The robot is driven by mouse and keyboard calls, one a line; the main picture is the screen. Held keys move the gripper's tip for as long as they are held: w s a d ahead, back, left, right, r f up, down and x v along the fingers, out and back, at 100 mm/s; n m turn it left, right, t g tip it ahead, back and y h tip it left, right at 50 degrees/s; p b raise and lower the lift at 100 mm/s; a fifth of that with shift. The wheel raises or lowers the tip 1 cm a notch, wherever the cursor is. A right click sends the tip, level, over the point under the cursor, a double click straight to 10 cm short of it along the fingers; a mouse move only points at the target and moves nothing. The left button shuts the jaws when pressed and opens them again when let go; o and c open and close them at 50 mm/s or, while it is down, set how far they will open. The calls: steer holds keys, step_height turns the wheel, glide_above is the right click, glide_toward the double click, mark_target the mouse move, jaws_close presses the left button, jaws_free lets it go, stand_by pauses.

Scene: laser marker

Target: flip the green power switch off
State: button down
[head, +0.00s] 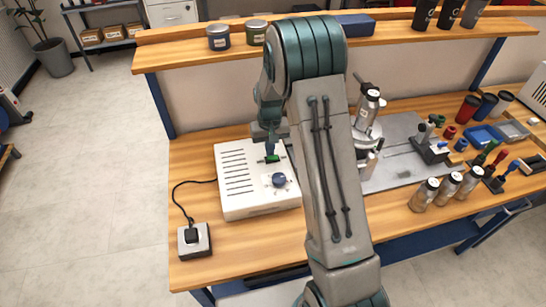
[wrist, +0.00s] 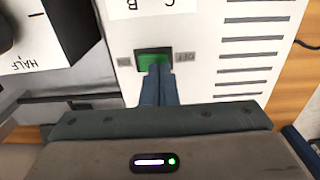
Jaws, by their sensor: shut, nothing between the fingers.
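The green power switch (head: 272,159) is on the top of a white vented control box (head: 240,205), left of my arm in the head view. In the wrist view the green switch (wrist: 148,59) sits in a dark frame, with an upside-down OFF label (wrist: 187,57) to its right and another small label to its left. My gripper (head: 270,149) is shut and empty, pointing down at the switch. In the wrist view its fingertips (wrist: 158,70) overlap the switch's near edge, right of its middle. I cannot tell whether they touch it. The switch's tilt is unclear.
A dark blue knob (head: 279,180) is on the same box near the switch. A power socket (head: 194,240) with a plugged cord lies at the left on the wooden bench. A machine (head: 368,130) stands right of my arm, with bottles (head: 425,193) and tools farther right.

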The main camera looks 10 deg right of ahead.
steer(key=shift+f+b, duration=0.6)
steer(key=shift+f, duration=0.2)
steer(key=shift+r, duration=0.15)
steer(key=shift+r+p, duration=1.95)
steer(key=shift+r, duration=1.45)
steer(key=s+r+t, duration=0.2)
steer(key=s+r, duration=1)
steer(key=r, duration=0.3)
steer(key=s+r+t, duration=0.1)
steer(key=s, duration=0.7)
steer(key=s+r, duration=0.2)
steer(key=s, duration=0.6)
steer(key=shift+r+t, duration=0.3)
steer(key=shift+t, duration=0.1)
